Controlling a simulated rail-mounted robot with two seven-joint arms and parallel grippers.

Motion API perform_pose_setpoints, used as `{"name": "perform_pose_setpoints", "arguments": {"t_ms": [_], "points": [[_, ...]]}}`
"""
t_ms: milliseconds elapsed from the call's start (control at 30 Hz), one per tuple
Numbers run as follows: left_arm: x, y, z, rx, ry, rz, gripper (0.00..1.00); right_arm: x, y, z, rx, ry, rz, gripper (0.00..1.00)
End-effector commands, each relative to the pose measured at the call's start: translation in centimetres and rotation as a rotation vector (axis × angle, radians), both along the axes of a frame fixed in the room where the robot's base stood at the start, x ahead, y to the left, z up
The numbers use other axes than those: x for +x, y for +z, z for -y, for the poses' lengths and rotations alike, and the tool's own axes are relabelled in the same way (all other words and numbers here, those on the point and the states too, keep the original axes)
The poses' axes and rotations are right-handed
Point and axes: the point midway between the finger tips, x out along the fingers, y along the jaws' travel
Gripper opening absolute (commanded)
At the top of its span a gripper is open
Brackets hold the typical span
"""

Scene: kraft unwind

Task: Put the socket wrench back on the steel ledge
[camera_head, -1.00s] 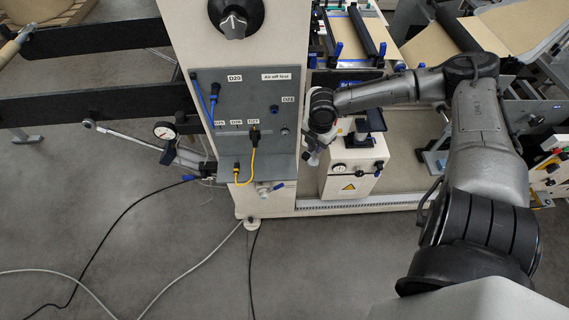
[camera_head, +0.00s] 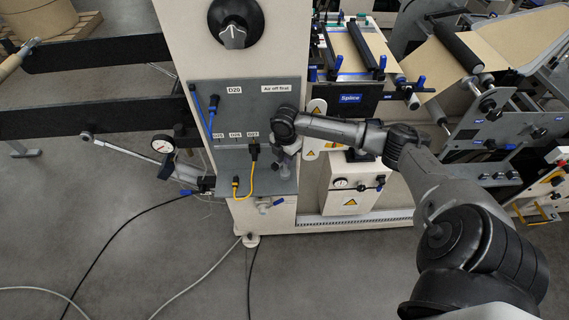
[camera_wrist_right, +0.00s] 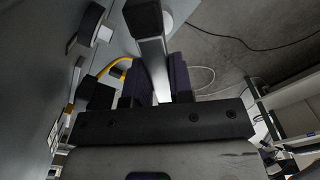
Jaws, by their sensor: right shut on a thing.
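My right gripper (camera_head: 286,164) is just in front of the right part of the grey connector panel, over the right end of the steel ledge (camera_head: 232,186). In the right wrist view my right gripper (camera_wrist_right: 157,85) is shut on the socket wrench (camera_wrist_right: 154,62), a grey metal bar with a black end, held between the dark fingers. In the head view the wrench is mostly hidden by my wrist and too small to make out. I cannot tell whether it touches the ledge. My left gripper is not in view.
A round gauge (camera_head: 163,144) and a long rod are at the left. A white box with a warning label (camera_head: 350,202) stands at the right.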

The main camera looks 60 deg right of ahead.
Motion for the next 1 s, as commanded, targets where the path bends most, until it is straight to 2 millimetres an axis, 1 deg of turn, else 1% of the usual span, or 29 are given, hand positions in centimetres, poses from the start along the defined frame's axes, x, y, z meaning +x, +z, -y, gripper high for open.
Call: {"name": "perform_pose_setpoints", "arguments": {"t_ms": [67, 233, 500, 833, 867, 1000], "points": [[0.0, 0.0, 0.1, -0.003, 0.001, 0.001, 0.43, 0.3, -0.1, 0.0, 0.001, 0.000, 0.001, 0.00], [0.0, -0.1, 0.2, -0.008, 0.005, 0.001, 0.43, 0.4, -0.8, 0.0, 0.000, 0.000, -0.001, 0.00], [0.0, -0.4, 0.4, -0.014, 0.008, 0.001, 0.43, 0.3, -4.0, 0.0, -0.001, 0.000, -0.002, 0.00], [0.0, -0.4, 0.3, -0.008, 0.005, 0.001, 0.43, 0.3, -4.2, 0.0, -0.002, 0.001, 0.000, 0.00], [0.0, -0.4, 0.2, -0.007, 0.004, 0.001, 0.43, 0.3, -4.3, 0.0, -0.002, 0.001, -0.001, 0.22], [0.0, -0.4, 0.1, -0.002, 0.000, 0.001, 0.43, 0.3, -4.3, 0.0, -0.001, 0.001, -0.001, 0.35]]}}
